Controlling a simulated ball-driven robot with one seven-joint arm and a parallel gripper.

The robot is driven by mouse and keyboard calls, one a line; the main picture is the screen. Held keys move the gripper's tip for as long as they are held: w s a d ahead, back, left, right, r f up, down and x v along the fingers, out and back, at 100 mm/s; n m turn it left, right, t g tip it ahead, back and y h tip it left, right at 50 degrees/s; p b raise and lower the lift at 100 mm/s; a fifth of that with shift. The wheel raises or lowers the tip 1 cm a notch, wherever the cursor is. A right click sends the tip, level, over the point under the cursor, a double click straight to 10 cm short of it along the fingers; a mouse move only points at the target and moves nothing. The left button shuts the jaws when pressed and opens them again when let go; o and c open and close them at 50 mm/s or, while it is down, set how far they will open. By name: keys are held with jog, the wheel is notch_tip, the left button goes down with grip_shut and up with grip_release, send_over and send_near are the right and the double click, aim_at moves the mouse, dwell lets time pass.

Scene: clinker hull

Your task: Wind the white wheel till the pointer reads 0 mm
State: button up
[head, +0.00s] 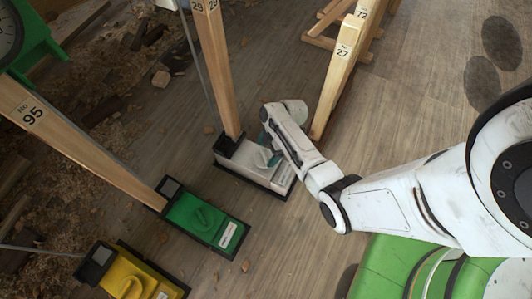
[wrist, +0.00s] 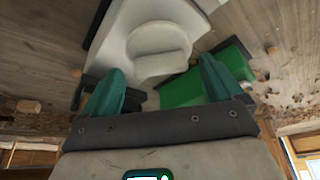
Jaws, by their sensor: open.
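The white wheel (wrist: 158,50) is a round knob with a raised bar across it, set on a pale base box. In the head view the white base box (head: 246,169) stands on the plank floor, and the wheel (head: 263,157) is partly hidden by my arm. My gripper (wrist: 165,88) is open and empty, with its green fingers spread to either side below the wheel in the wrist view. The wheel's bar is not between the fingertips; a gap seems to show. In the head view the gripper (head: 264,142) is over the box. No pointer or scale for this wheel can be read.
Wooden posts rise from the white and green boxes. A post marked 27 (head: 338,80) stands close behind my gripper. A cut-off dial (head: 8,35) shows upper left.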

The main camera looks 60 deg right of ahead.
jog(key=shift+x, duration=0.75)
jog(key=shift+c, duration=0.2)
jog(key=c, duration=1)
jog(key=shift+r+m, duration=0.1)
jog(key=shift+m, duration=0.2)
